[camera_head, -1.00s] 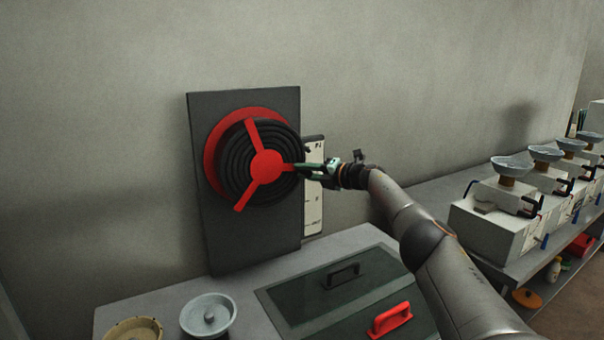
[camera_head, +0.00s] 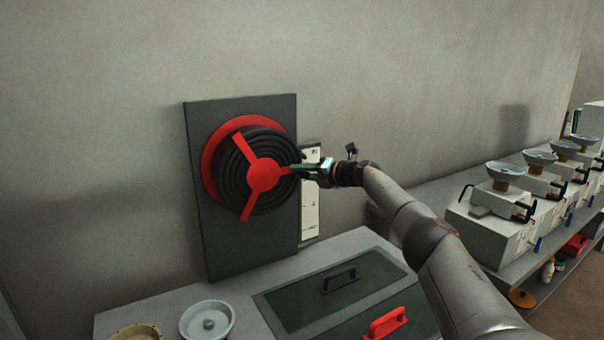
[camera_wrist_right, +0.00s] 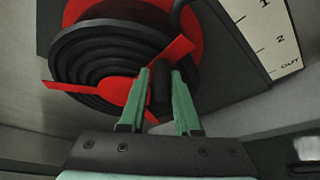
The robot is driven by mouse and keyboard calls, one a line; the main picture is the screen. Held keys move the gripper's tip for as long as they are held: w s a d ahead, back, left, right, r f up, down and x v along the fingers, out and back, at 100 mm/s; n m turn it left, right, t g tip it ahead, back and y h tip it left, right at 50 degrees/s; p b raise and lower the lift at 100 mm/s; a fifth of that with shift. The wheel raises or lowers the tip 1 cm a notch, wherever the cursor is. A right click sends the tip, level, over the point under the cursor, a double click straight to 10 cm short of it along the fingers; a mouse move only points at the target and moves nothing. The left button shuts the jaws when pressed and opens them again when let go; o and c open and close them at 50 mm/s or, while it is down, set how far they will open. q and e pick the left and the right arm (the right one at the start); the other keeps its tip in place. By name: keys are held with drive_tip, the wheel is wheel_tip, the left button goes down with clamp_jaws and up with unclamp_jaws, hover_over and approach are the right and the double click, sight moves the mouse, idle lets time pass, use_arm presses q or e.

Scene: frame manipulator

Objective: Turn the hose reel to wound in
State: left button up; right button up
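The hose reel (camera_head: 263,174) has a red three-spoked wheel over a coiled black hose, on a dark upright panel (camera_head: 240,257). One spoke points right, one up-left and one down-left. My right gripper (camera_head: 293,168) is at the end of the right-hand spoke. In the right wrist view, the green fingers of my right gripper (camera_wrist_right: 162,100) stand on both sides of a dark handle knob (camera_wrist_right: 160,86) and appear closed on it. The reel also shows there (camera_wrist_right: 100,50). My left gripper is out of view.
A white scale plate (camera_head: 311,215) beside the panel reads 1, 2 and OUT in the wrist view. Below are a dark lid with a black handle (camera_head: 340,280), a red handle (camera_head: 385,323) and a pale round dish (camera_head: 207,321). Scales (camera_head: 495,220) line the right counter.

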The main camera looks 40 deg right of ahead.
drive_tip(key=o, duration=0.4)
drive_tip(key=shift+s, duration=0.1)
drive_tip(key=shift+v, duration=0.8)
drive_tip(key=shift+b+v, duration=1.6)
drive_tip(key=shift+v, duration=3.75)
drive_tip(key=shift+r, duration=0.1)
